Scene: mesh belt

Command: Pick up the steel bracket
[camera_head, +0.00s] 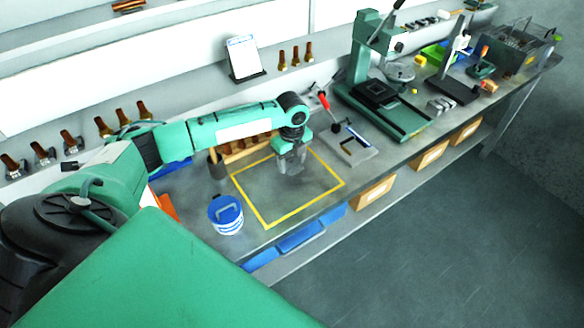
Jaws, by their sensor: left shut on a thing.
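My left gripper (290,162) points down over the yellow-outlined area on the bench. It is shut on a small grey metal piece, which I take to be the steel bracket; the fingers and its like grey colour hide most of its shape. I cannot tell whether the piece touches the bench top. My right gripper is not in view.
A yellow outline (258,212) marks the bench top (300,190). A blue and white tub (225,214) stands at its left.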

